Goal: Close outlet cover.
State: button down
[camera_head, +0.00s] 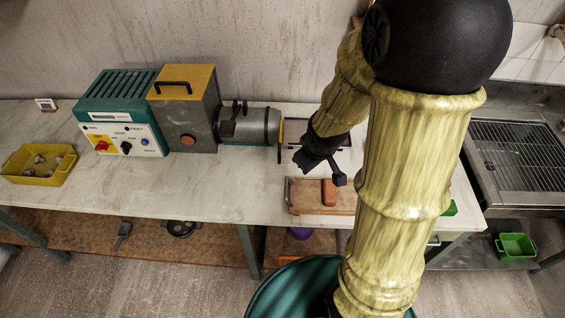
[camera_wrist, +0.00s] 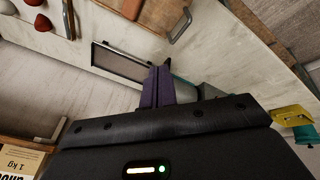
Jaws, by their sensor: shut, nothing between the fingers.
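The machine's grey barrel (camera_head: 255,126) points right, and a thin yellow-edged disc (camera_head: 281,140) stands at its outlet end. This disc looks like the outlet cover; I cannot tell how far open it is. My gripper (camera_wrist: 159,70) is shut and empty, its dark fingers pressed together in the wrist view. In the head view my dark hand is just right of the outlet end, above the bench, with an apparent gap to the disc. In the wrist view a yellow part (camera_wrist: 292,115) shows at the right edge; I cannot tell whether it belongs to the outlet.
The machine has a teal control box (camera_head: 120,105). A wooden board (camera_head: 305,202) bearing a reddish block (camera_head: 328,192) lies at the bench front. A mesh-bottomed tray (camera_wrist: 120,62) lies beyond my fingers. A yellow bin (camera_head: 40,178) stands far left. The bench before the machine is clear.

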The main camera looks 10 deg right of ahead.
aim_at(280, 142)
jog(key=w+f+n+t+y+b, duration=0.1)
jog(key=w+f+n+y+b, duration=0.2)
jog(key=w+f+n, duration=0.4)
notch_tip(280, 142, down, 4)
jog(key=n+y, duration=0.1)
jog(key=n, duration=0.2)
jog(key=shift+w+a+f+t+y, duration=0.2)
jog(key=shift+w+a+t+y, duration=0.15)
jog(key=shift+t+y, duration=0.05)
jog(key=shift+f, duration=0.1)
jog(key=x, duration=0.9)
jog(key=shift+w+a+f+b, duration=0.1)
jog(key=shift+f+b, duration=0.05)
jog(key=shift+b, duration=0.15)
jog(key=shift+w+f+p, duration=0.1)
jog(key=shift+w+p, duration=0.45)
jog(key=shift+w, duration=0.5)
jog(key=shift+w+f+p, duration=0.15)
jog(key=shift+w+p, duration=0.35)
jog(key=shift+w, duration=0.6)
jog(key=shift+w+r, duration=0.1)
